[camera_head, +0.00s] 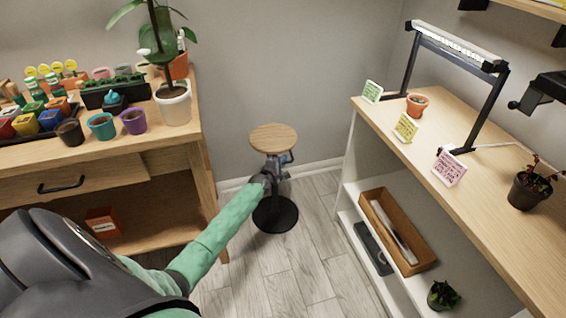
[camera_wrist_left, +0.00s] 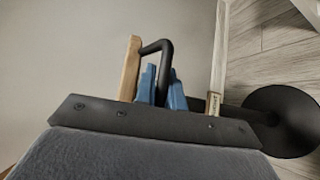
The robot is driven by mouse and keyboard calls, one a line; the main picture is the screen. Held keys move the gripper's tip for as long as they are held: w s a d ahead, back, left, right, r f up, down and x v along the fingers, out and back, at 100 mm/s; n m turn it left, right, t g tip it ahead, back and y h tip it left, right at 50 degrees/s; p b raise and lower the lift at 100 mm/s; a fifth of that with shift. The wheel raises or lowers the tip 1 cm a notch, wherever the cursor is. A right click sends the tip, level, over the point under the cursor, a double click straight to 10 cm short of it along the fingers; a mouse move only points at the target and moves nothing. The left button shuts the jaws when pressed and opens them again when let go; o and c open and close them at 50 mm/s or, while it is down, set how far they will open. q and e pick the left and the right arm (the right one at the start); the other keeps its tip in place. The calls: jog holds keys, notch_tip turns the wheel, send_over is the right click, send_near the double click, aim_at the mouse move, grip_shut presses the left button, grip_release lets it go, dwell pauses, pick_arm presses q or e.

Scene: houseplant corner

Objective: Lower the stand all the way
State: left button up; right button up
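The stand has a round wooden top (camera_head: 273,138) and a round black base (camera_head: 275,215) on the floor between the table and the shelf unit. Its top is well below the tabletop at left. My left gripper (camera_head: 284,163) is just below the wooden top, at the stand's column. In the left wrist view the top shows edge-on (camera_wrist_left: 130,68), and the base (camera_wrist_left: 287,120) is at right. There, the blue fingers (camera_wrist_left: 163,88) sit close on both sides of a bent black handle (camera_wrist_left: 157,47) and appear shut on it. My right gripper is out of view.
A wooden table (camera_head: 160,143) with several pots stands at left. A shelf unit (camera_head: 440,130) with a lamp (camera_head: 455,45), cards and plants stands at right. A wooden box (camera_head: 390,225) is on its lower shelf. The floor (camera_head: 290,280) before the stand is clear.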

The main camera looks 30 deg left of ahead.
pick_arm(q)
jog(key=shift+o, duration=0.8)
